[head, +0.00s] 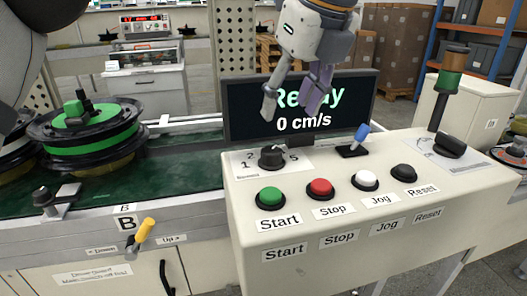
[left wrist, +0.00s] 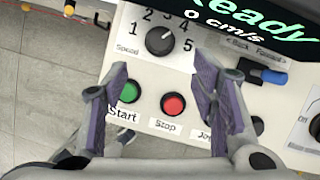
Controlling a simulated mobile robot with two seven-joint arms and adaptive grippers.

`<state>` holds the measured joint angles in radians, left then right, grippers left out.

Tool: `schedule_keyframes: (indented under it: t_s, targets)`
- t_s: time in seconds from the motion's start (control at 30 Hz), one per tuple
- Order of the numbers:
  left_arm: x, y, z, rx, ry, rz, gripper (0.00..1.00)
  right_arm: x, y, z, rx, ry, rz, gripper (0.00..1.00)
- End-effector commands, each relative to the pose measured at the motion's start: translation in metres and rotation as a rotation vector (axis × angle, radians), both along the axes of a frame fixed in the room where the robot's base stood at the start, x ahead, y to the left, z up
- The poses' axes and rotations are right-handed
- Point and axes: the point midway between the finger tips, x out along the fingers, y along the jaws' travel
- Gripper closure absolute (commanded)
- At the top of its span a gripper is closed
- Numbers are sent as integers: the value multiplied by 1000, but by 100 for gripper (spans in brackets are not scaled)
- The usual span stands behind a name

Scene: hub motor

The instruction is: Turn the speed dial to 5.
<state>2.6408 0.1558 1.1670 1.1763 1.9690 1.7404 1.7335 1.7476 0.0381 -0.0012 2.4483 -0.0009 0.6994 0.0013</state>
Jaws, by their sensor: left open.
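The speed dial (head: 271,157) is a black round knob on a white label at the left of the control panel (head: 345,240). In the left wrist view the dial (left wrist: 160,41) has the numbers 1 to 5 around it, with 5 on its right. I cannot tell for sure which number its mark points to. My left gripper (head: 290,108) is open and empty, its fingers pointing down above the panel and in front of the display. In the left wrist view its fingers are spread wide, and the dial lies beyond them, untouched. My right gripper is out of view.
The display (head: 300,106) behind the dial reads "Ready" and 0 cm/s. Start (head: 269,197), Stop (head: 320,188), Jog (head: 365,180) and Reset (head: 403,174) buttons line the panel front. A blue-tipped lever (head: 358,138) stands right of the dial. A conveyor with a wheel motor (head: 90,130) is left.

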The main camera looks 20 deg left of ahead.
Motion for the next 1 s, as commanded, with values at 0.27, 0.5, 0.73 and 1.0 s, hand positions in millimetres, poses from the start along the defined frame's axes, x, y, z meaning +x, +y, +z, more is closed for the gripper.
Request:
schedule_keyframes:
  t_s: [0.27, 0.5, 0.73, 1.0]
  targets:
    - [16, 22, -66, 0, 7, -3, 47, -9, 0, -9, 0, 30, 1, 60]
    - [26, 33, -99, 1, 1, -3, 47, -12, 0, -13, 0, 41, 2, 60]
    - [27, 35, -102, 1, -3, -4, 47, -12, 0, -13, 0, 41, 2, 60]
    - [27, 35, -102, 1, -3, -4, 90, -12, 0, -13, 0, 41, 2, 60]
